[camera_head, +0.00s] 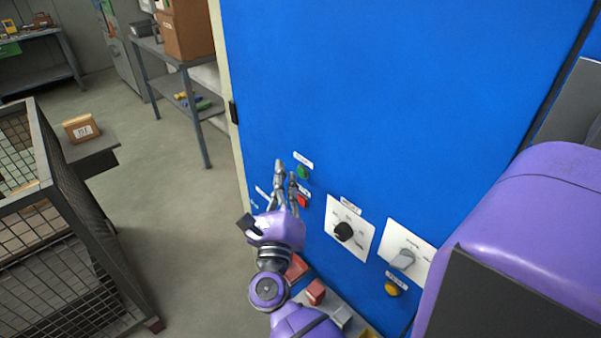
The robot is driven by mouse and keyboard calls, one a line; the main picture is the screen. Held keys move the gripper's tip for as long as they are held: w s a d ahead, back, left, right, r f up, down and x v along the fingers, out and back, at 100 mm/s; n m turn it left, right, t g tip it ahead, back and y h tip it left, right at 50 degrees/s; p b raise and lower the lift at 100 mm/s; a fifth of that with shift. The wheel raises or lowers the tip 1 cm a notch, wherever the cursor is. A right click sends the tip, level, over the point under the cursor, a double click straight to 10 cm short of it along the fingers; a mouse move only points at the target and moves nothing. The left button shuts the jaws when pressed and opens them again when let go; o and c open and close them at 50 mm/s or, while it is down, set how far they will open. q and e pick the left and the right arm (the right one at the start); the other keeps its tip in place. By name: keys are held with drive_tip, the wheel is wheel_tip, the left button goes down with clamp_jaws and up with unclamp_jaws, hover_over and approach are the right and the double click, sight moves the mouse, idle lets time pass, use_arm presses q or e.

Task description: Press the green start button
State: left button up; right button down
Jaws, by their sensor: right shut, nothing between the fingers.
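The green start button (303,172) is on the blue cabinet front (400,90), below a small white label. My right gripper (286,174) is in front of the panel with its fingers pointing up. It is shut and empty. Its fingertips are just left of the green button in the picture; I cannot tell whether they touch the panel. The green button's face shows clear of the fingers. My left gripper is not in view.
A red button (303,201) sits below the green one, close to the fingers. A black knob (343,231), a grey selector (403,259) and a yellow button (391,289) are to the right. A wire cage (62,218) stands at left; floor between is clear.

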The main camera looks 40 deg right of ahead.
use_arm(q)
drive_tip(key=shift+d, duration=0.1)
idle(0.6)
use_arm(e)
drive_tip(key=shift+d, duration=0.45)
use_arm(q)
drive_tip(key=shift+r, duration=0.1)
use_arm(e)
drive_tip(key=shift+d, duration=0.4)
idle(0.6)
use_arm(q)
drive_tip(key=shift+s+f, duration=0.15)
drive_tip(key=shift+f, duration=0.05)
use_arm(e)
drive_tip(key=shift+a, duration=0.85)
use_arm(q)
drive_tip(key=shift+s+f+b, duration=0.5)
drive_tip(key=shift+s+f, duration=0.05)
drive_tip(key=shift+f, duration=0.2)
use_arm(e)
drive_tip(key=a, duration=0.5)
drive_tip(key=shift+s, duration=0.25)
